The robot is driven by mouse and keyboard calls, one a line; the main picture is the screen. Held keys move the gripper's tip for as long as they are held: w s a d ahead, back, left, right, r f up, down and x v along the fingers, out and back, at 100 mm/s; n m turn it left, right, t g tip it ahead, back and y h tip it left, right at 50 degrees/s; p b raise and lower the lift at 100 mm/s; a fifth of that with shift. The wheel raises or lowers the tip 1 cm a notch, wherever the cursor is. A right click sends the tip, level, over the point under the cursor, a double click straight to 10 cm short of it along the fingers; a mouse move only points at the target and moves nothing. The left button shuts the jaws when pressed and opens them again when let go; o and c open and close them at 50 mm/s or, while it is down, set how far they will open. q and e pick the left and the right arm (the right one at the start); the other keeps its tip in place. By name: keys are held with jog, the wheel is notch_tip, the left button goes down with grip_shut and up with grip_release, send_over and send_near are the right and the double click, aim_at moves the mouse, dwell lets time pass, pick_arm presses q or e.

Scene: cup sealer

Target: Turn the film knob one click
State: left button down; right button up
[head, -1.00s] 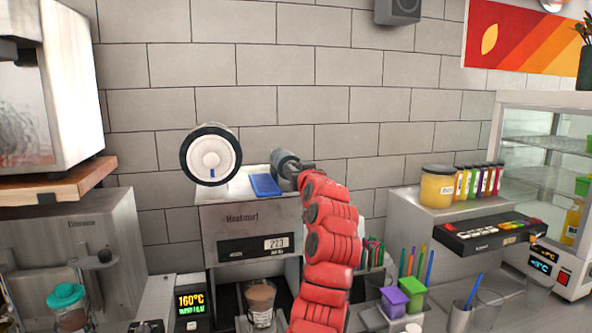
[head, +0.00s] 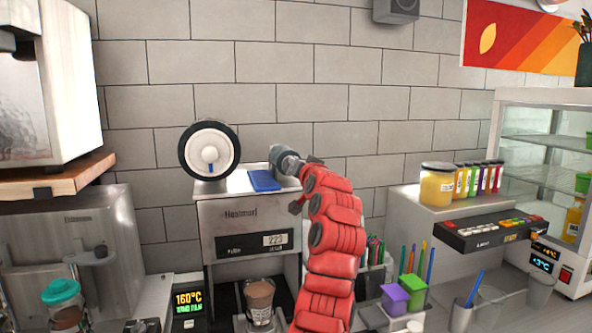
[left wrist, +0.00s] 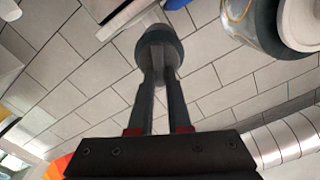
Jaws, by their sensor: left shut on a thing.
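A dark grey round knob (head: 277,154) sticks out above the right side of the steel sealer (head: 222,216). My left gripper (head: 291,164) reaches it on the red arm from below right and is shut on it. In the left wrist view both fingers (left wrist: 157,75) close in on the knob (left wrist: 158,38); the fingers hide part of it. The film roll (head: 193,152) is left of the knob, with a white face and dark rim; part of it also shows in the left wrist view (left wrist: 262,30). My right gripper is not in view.
A blue pad (head: 263,181) lies on top of the sealer between roll and knob. A filled cup (head: 260,296) stands under it. Pens, purple and green boxes (head: 395,300) and a jar (head: 438,184) stand to the right.

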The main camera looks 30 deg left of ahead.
pick_arm(q)
jog(key=shift+w+d+f+m+b, duration=0.1)
jog(key=shift+f+m+b, duration=0.25)
jog(key=shift+m+b, duration=1.7)
jog(key=shift+w+d+f+m+b, duration=0.1)
jog(key=shift+f+m, duration=0.2)
jog(key=shift+m, duration=3.7)
jog(key=shift+w+f+m+b, duration=0.1)
jog(key=shift+f+m+b, duration=0.25)
jog(key=shift+m+b, duration=1.7)
jog(key=shift+m+p, duration=0.95)
jog(key=shift+m, duration=0.25)
jog(key=c, duration=0.9)
grip_release()
jog(key=shift+o, duration=0.2)
